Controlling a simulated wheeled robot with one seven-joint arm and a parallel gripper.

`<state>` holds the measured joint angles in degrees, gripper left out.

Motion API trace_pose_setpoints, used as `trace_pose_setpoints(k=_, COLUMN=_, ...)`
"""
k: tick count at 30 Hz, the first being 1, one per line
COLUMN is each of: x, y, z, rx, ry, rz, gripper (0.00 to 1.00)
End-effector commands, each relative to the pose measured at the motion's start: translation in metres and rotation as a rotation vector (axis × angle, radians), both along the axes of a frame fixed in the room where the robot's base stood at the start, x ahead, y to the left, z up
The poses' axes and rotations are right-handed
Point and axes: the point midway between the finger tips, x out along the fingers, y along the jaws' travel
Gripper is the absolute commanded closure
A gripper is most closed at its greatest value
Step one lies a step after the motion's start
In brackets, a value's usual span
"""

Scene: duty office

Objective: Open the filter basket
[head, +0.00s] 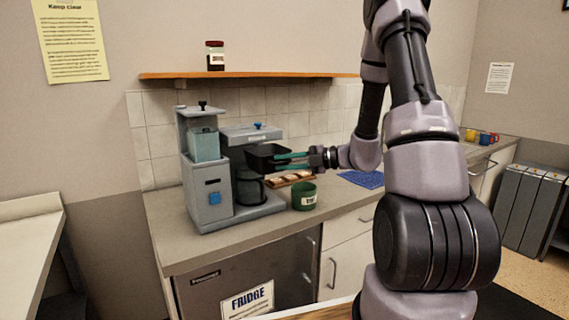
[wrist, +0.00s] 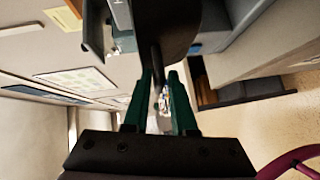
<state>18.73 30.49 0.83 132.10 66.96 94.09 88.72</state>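The grey coffee machine (head: 207,190) stands on the counter. Its black filter basket (head: 268,153) juts out to the right below the brewing head (head: 250,133). The dark basket also fills the top middle of the wrist view (wrist: 168,30), with its thin handle (wrist: 157,65) pointing toward my gripper. My gripper (head: 278,160) is at the basket's right side with its green fingers apart. In the wrist view the fingertips (wrist: 160,72) lie on either side of the handle's end, with a gap showing beside it. Whether one finger touches the handle is unclear.
A dark carafe (head: 249,188) sits below the basket. A green mug (head: 304,196) stands just right of the machine, below my gripper. A tray of food (head: 288,179) and a blue cloth (head: 362,179) lie behind. A wooden shelf (head: 250,76) runs above.

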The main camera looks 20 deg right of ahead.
Motion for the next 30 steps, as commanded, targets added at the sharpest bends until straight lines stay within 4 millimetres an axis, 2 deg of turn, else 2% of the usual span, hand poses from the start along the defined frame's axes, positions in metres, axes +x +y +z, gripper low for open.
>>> trace_pose_setpoints(k=5, x=-0.003, y=-0.007, z=0.001, rx=0.0, ry=0.0, rz=-0.001, gripper=0.75)
trace_pose_setpoints(k=15, x=-0.03, y=-0.064, z=0.011, rx=0.0, ry=-0.001, rz=-0.005, gripper=0.75)
trace_pose_setpoints(k=21, x=-0.043, y=-0.089, z=0.015, rx=0.0, ry=0.0, rz=-0.002, gripper=0.75)
trace_pose_setpoints(k=30, x=-0.048, y=-0.096, z=0.017, rx=0.0, ry=0.0, rz=0.0, gripper=0.75)
